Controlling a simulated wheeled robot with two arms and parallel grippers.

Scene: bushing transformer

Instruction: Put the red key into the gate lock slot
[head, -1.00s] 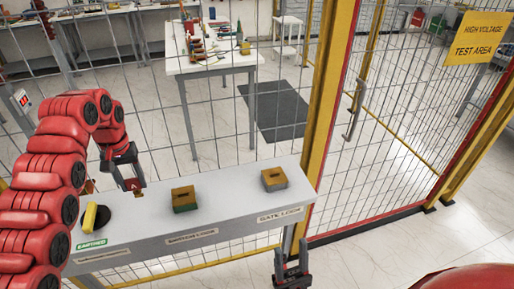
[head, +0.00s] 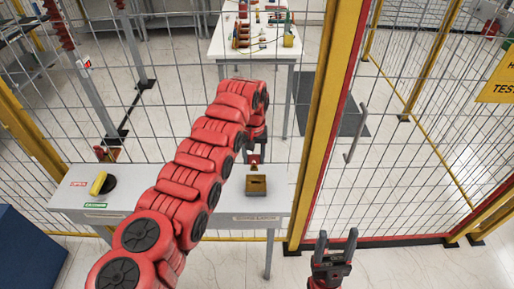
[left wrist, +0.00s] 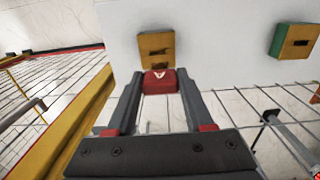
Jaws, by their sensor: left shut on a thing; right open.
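The gate lock is a small yellow-brown block (head: 257,187) at the right end of the grey shelf (head: 75,200). It also shows in the left wrist view (left wrist: 145,43), with a dark slot in its face. My left gripper (head: 254,158) is shut on the red key (left wrist: 161,82), just behind the block in the head view. In the left wrist view the key sits between the fingertips, close to the block's lower edge; I cannot tell whether they touch. The slot is visible and looks empty. My right gripper (head: 335,243) is open and empty, in front of the fence.
A second lock block, green and orange (left wrist: 295,41), is on the shelf, hidden by my left arm in the head view. A yellow handle (head: 99,183) sits at the shelf's left. Wire fence and a yellow post (head: 322,130) stand close by.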

